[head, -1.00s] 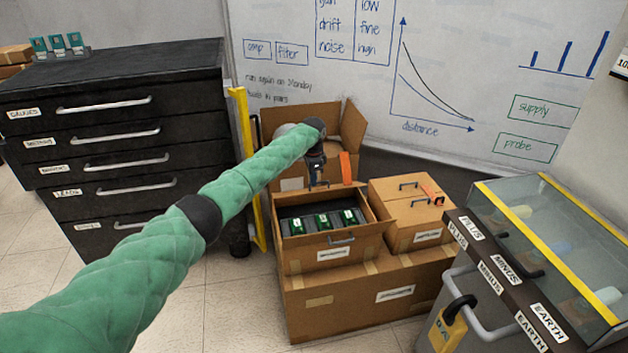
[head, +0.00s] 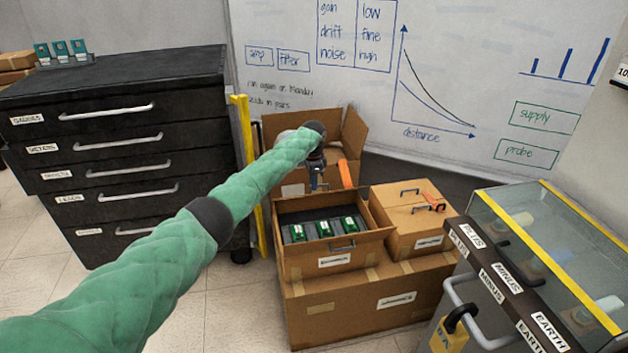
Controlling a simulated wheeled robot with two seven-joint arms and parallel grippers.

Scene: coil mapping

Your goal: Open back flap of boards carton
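The boards carton (head: 300,265) is an open brown box on top of a larger carton. Several green boards (head: 324,228) stand in a dark insert inside it. My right gripper is out of view.
A taller open carton (head: 353,134) stands behind, with an orange piece (head: 345,175) near it. A closed carton (head: 405,240) sits right of the boards carton. The large carton (head: 350,315) is underneath. Black drawers (head: 110,140) stand left, a glass-topped case (head: 530,245) right.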

